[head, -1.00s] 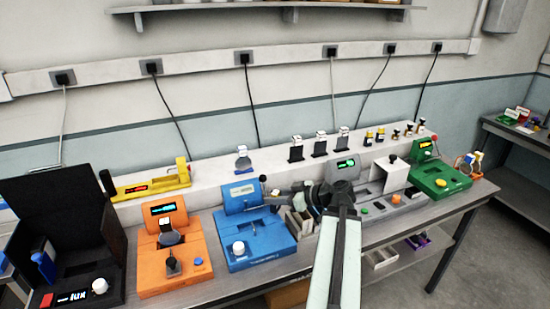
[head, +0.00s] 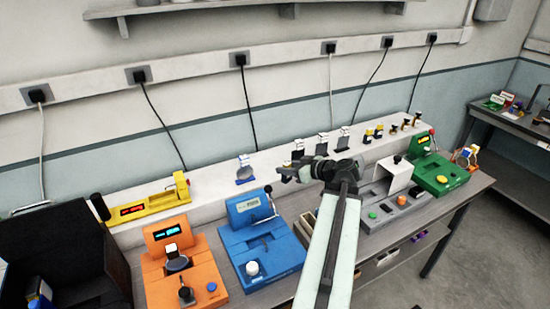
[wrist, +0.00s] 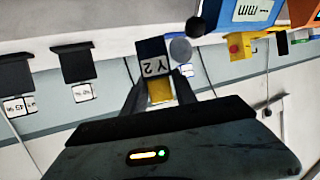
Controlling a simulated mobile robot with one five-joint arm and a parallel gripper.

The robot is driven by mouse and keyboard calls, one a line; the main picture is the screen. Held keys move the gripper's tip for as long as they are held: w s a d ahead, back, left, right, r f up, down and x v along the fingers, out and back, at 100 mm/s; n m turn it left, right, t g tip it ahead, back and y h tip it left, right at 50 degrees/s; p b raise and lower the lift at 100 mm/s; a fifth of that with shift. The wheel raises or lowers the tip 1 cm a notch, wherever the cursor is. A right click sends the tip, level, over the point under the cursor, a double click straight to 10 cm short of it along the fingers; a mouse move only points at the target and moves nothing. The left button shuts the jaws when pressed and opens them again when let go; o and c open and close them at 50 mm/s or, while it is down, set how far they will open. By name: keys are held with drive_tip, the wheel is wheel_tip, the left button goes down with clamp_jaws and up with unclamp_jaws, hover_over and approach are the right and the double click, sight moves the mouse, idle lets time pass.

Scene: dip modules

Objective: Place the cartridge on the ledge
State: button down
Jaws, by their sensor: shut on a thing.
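My gripper (head: 285,173) is out in front of the ledge (head: 213,182), between the blue device and the dark modules on the ledge. In the wrist view my gripper (wrist: 158,98) is shut on the cartridge (wrist: 153,60), a dark blue block with a pale label lettered upside down and a yellow end between the fingers. It is too small to make out in the head view. The ledge also shows as a white band in the wrist view (wrist: 105,25). I cannot tell whether the cartridge touches the ledge.
A grey-disc module with a blue foot (head: 245,170) stands on the ledge, left of my gripper. Dark modules (wrist: 75,63) stand on its other side. The blue device (head: 255,235) has a lever with a black knob (wrist: 195,27) close to the cartridge.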

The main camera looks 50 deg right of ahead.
drive_tip(key=w+d, duration=0.2)
drive_tip(key=w, duration=0.2)
drive_tip(key=w+d+f+b, duration=0.1)
drive_tip(key=w+d, duration=0.2)
drive_tip(key=w, duration=0.1)
drive_tip(key=w+d, duration=0.2)
drive_tip(key=w, duration=0.2)
drive_tip(key=shift+w+d+f, duration=0.25)
drive_tip(key=shift+d, duration=0.05)
drive_tip(key=f+b, duration=0.2)
drive_tip(key=b, duration=0.1)
drive_tip(key=f+b, duration=0.1)
drive_tip(key=f, duration=0.1)
drive_tip(key=shift+w+d, duration=0.25)
drive_tip(key=shift+w, duration=0.15)
drive_tip(key=shift+r, duration=0.2)
drive_tip(key=shift+f, duration=0.2)
drive_tip(key=c, duration=1)
unclamp_jaws()
drive_tip(key=shift+r, duration=0.15)
